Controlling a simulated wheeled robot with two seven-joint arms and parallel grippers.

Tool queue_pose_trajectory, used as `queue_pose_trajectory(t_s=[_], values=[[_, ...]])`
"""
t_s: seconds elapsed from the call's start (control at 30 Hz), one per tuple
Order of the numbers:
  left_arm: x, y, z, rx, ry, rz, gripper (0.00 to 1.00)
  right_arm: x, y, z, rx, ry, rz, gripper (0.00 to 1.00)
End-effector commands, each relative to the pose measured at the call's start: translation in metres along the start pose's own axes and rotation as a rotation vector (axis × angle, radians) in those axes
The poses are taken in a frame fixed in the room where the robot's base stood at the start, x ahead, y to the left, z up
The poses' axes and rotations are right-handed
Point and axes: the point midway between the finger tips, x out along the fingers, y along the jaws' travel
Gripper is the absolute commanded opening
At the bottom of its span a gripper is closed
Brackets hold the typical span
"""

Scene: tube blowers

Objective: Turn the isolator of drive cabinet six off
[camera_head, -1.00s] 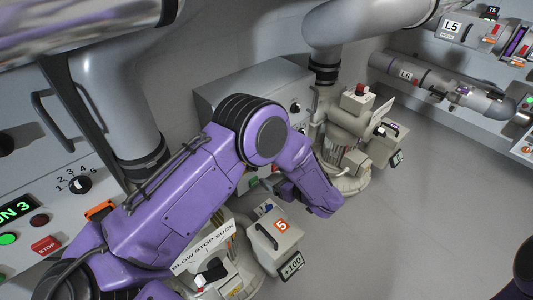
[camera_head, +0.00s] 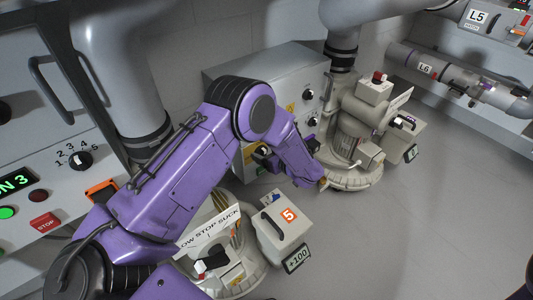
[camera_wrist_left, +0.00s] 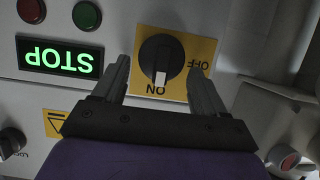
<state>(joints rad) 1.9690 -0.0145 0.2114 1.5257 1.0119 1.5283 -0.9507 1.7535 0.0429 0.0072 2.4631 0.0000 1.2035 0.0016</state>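The isolator (camera_wrist_left: 162,62) is a black rotary knob on a yellow plate on the cabinet front. In the left wrist view it appears upside down, and its white pointer is at ON; OFF is marked to the right. My left gripper (camera_wrist_left: 160,88) is open, its two grey fingers on either side of the knob; I cannot tell whether they touch it. In the head view the grey drive cabinet (camera_head: 228,76) stands behind my purple left arm, which hides part of its front. The yellow plate (camera_head: 262,149) shows partly there. No cabinet number is readable. My right gripper is not in view.
A lit green STOP display (camera_wrist_left: 58,57) and red and green lamps sit beside the isolator. A beige blower unit (camera_head: 365,125) stands right of the cabinet. The floor at right is clear.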

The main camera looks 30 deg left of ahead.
Motion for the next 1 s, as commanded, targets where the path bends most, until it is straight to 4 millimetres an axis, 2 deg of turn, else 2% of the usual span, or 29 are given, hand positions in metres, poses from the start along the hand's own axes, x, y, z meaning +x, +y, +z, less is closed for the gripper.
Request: queue_pose_trajectory(t_s=[0.03, 0.1, 0.13, 0.53, 1.0], values=[[0.0, 0.0, 0.0, 0.0, 0.0, 0.0, 0.54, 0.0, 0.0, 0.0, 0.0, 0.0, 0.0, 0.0], [0.0, 0.0, 0.0, 0.0, 0.0, 0.0, 0.31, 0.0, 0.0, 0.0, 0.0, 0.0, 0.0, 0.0], [0.0, 0.0, 0.0, 0.0, 0.0, 0.0, 0.27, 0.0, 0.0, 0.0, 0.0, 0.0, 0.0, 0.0], [-0.001, -0.002, -0.002, -0.069, -0.001, 0.028, 0.27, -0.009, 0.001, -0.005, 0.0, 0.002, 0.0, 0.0], [-0.001, -0.01, 0.001, -0.378, -0.002, 0.157, 0.27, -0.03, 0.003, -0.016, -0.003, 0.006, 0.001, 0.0]])
